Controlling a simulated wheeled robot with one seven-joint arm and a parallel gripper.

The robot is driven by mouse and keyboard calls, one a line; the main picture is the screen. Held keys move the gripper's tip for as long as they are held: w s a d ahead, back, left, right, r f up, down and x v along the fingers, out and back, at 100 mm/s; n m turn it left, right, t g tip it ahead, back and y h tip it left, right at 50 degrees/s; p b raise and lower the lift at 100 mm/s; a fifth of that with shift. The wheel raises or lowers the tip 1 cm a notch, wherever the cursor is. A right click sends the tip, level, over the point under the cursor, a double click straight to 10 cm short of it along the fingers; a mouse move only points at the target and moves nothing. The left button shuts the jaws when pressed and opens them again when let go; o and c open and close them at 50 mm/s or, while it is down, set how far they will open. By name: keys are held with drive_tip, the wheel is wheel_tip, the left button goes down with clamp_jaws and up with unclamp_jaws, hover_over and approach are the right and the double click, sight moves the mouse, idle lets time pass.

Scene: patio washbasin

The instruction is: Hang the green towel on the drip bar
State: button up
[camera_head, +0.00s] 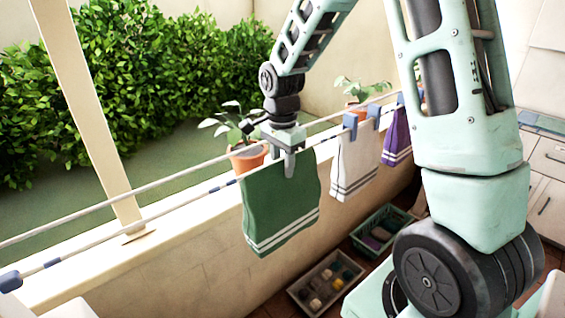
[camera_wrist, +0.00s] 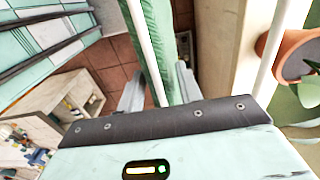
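The green towel (camera_head: 281,206), with white stripes near its lower edge, hangs from the near bar (camera_head: 170,210), which I take as the drip bar. Its top edge lies along the bar. In the wrist view the towel (camera_wrist: 157,28) runs along the white bar (camera_wrist: 146,50) between my fingers. My gripper (camera_head: 289,160) points down at the towel's top, with one finger in front of the cloth. In the wrist view my gripper (camera_wrist: 158,92) has its fingers apart, astride bar and towel, with a gap visible beside the left finger. The towel's back side is mostly hidden.
A white towel (camera_head: 354,165) and a purple towel (camera_head: 396,146) hang to the right, held by blue clips (camera_head: 350,124). A second bar (camera_head: 110,204) runs behind. A potted plant (camera_head: 247,158) stands just behind my gripper. Crates (camera_head: 301,295) sit on the floor below.

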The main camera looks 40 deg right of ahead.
clamp_jaws()
wheel_tip(320, 180, up, 29)
drive_tip(key=p, duration=1.1)
idle(0.4)
drive_tip(key=s, duration=1.7)
drive_tip(key=shift+d+r+b, duration=0.3)
drive_tip(key=shift+r+b, duration=0.1)
drive_tip(key=shift+r, duration=0.05)
